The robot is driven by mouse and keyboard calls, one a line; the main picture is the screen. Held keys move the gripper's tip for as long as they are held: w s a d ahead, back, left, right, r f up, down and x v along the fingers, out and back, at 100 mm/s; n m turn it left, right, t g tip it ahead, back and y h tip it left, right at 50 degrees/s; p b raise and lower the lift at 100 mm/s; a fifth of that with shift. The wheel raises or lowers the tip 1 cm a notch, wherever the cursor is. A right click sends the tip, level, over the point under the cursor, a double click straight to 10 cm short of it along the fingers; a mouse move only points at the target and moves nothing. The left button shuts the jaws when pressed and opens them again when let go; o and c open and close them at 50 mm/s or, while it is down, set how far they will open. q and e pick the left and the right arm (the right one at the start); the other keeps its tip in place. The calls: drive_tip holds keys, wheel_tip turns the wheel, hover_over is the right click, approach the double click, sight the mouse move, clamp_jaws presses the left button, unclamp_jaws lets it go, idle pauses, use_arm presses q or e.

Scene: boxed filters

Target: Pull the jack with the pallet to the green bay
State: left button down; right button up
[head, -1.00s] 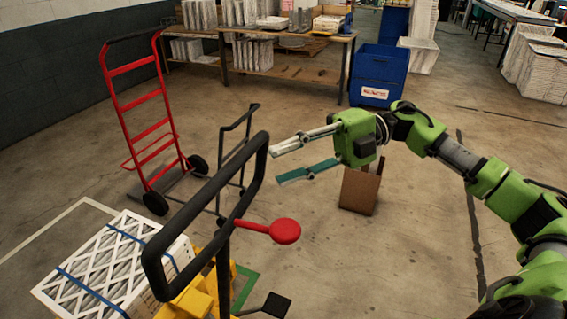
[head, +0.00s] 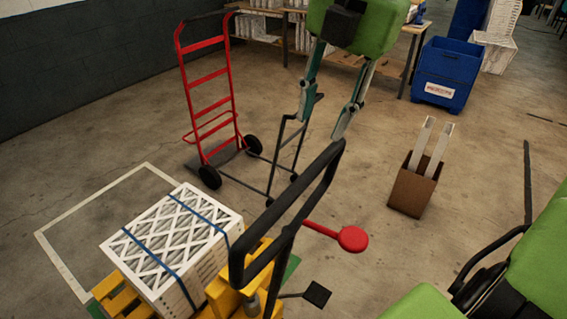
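The yellow pallet jack (head: 226,296) stands at the bottom centre, with a black loop handle (head: 300,205), a red lever (head: 352,239) and a black pedal (head: 317,294). Behind it, at the lower left, a stack of white filters (head: 172,240) bound with blue straps sits on a yellow base (head: 112,292), partly cut off. Green floor marking (head: 291,268) shows beside the jack; most of it is hidden.
A red hand truck (head: 208,95) and a black-framed cart (head: 285,160) stand behind the jack. A white floor outline (head: 95,190) lies left. A brown box (head: 413,188) with white panels and a blue bin (head: 447,75) stand right, with free floor between.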

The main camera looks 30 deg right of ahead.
sight(309, 180)
drive_tip(key=f, duration=0.4)
drive_tip(key=w+f+p, duration=0.1)
drive_tip(key=f, duration=0.4)
drive_tip(key=w+f+p, duration=0.1)
drive_tip(key=f, duration=0.3)
drive_tip(key=shift+w+a+f, duration=0.15)
drive_tip(key=shift+a+f, duration=0.1)
drive_tip(key=shift+a, duration=0.1)
clamp_jaws()
drive_tip(key=shift+s+d+f+b, duration=0.1)
drive_tip(key=shift+s+f+b, duration=0.2)
drive_tip(key=shift+b, duration=0.8)
drive_tip(key=shift+s+d+r, duration=0.25)
drive_tip(key=shift+s, duration=0.4)
unclamp_jaws()
